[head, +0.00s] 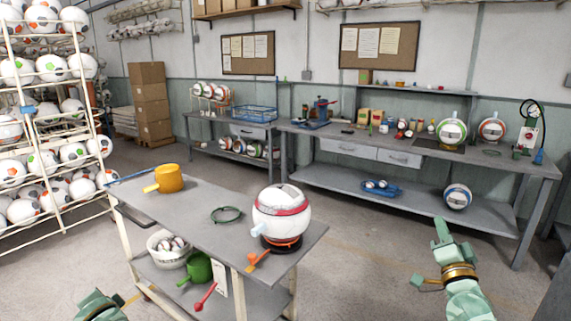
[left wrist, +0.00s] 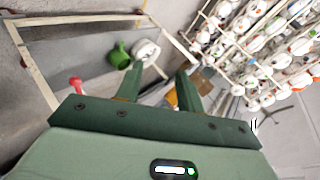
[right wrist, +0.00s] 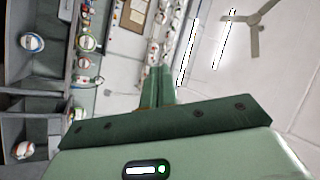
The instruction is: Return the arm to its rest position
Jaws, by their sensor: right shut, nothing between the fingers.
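My right gripper (head: 441,232) is raised at the right of the head view, over bare floor and clear of the cart. In the right wrist view its fingers (right wrist: 158,85) are together with nothing between them. My left gripper (head: 108,301) shows only partly at the bottom left edge of the head view. In the left wrist view its two fingers (left wrist: 159,82) stand apart, with nothing held between them. The grey cart (head: 190,212) stands in front of me. On it a white and red ball (head: 281,212) rests on a dark round base.
An orange pot (head: 168,178) and a green ring (head: 226,214) lie on the cart. A white bowl (head: 163,257) and a green can (head: 198,268) are on its lower shelf. A ball rack (head: 45,140) stands left. A workbench (head: 420,160) runs along the back. Floor between is free.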

